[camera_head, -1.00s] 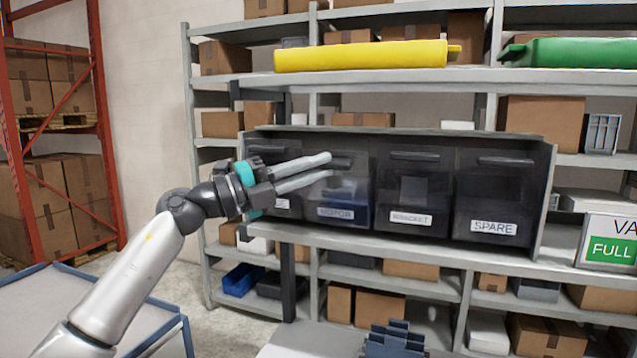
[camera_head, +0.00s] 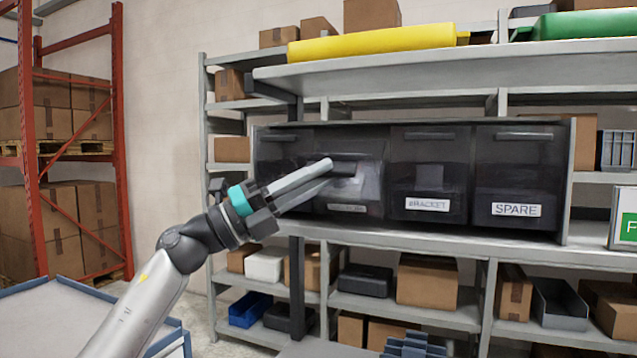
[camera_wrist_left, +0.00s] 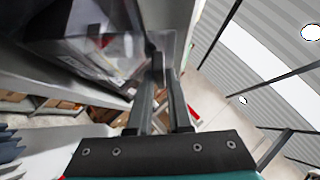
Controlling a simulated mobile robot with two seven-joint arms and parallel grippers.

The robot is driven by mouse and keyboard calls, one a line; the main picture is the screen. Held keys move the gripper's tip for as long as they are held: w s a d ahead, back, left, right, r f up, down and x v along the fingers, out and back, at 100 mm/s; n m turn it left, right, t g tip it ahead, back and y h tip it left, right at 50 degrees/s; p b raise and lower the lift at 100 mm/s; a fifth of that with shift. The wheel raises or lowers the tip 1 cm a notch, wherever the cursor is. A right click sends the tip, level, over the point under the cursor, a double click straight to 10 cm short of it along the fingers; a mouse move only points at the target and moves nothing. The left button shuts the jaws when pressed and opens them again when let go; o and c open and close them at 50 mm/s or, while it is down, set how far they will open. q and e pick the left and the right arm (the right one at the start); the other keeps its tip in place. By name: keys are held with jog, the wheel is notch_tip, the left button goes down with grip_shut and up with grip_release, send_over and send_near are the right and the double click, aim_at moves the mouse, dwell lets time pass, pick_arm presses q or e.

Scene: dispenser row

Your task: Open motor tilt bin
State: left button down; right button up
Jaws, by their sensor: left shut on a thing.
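The motor bin (camera_head: 357,190) is the dark see-through bin second from the left in the row, left of the bracket bin (camera_head: 432,180). Its label is blurred and looks flattened, and its front seems to lean outward at the top. My left gripper (camera_head: 329,170) is shut on the bin's dark handle (camera_head: 346,168) at the upper front. In the left wrist view, the fingers (camera_wrist_left: 160,75) reach up to the handle, and the clear bin front (camera_wrist_left: 110,48) shows left of them. The fingers hide part of the bin. My right gripper is out of view.
The spare bin (camera_head: 515,175) stands at the right of the row. A blue-edged table (camera_head: 60,310) stands at the lower left.

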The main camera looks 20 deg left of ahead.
pick_arm(q)
jog(key=shift+s+f, duration=0.15)
jog(key=shift+f, duration=0.35)
jog(key=c, duration=0.9)
grip_release()
jog(key=shift+o, duration=0.2)
jog(key=shift+r, duration=0.1)
jog(key=b+v, duration=0.4)
jog(key=v, duration=1.1)
jog(key=shift+a, duration=0.1)
jog(key=shift+c, duration=0.2)
